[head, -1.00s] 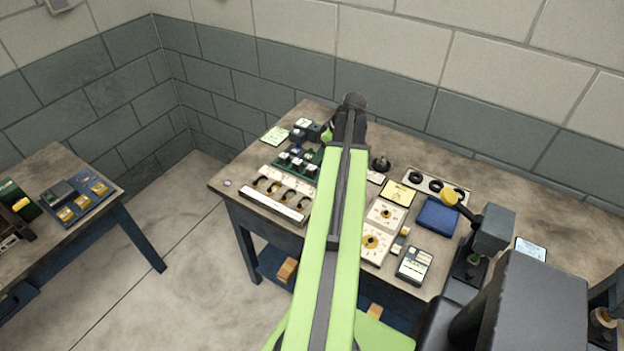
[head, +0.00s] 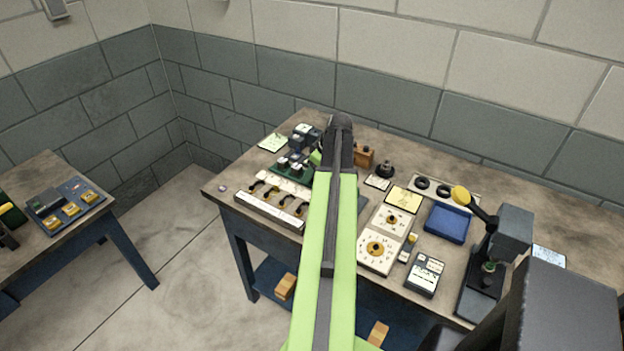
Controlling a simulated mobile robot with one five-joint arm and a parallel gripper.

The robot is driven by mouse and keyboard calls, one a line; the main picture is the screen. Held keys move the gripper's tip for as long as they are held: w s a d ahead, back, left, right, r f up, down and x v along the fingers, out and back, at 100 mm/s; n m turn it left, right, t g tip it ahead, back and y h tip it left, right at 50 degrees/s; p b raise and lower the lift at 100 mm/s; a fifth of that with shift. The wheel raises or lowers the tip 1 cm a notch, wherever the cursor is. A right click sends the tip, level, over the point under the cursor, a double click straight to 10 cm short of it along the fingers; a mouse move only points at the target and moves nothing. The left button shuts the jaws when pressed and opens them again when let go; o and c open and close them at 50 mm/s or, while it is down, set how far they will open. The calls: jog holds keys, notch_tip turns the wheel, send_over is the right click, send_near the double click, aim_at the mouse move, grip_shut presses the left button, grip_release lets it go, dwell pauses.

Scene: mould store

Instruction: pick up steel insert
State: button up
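I cannot pick out the steel insert with certainty. A small round silvery piece (head: 222,188) lies at the left front edge of the bench (head: 262,222). Small metallic pieces (head: 293,164) stand on a green board (head: 285,170) at the bench's left. My gripper (head: 339,121) is at the far end of my green arm, over the back of the bench, right of the green board. I see it from behind, so its fingertips and anything between them are hidden. My arm also covers a strip of the bench below it.
A wooden block (head: 365,155) and a dark round knob (head: 384,170) stand right of my gripper. Dial plates (head: 376,249), a blue tray (head: 447,223) and a dark press with a yellow knob (head: 510,235) fill the right. A wall stands close behind.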

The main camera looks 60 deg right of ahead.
grip_shut()
dwell(0.3)
notch_tip(320, 180, up, 5)
jog(key=p, duration=0.5)
jog(key=shift+r, duration=0.15)
jog(key=s+a+r+p, duration=0.6)
jog(key=s+r+p, duration=0.2)
jog(key=s+p, duration=0.1)
jog(key=shift+s+r, duration=0.4)
jog(key=shift+s, duration=0.05)
jog(key=shift+a, duration=0.1)
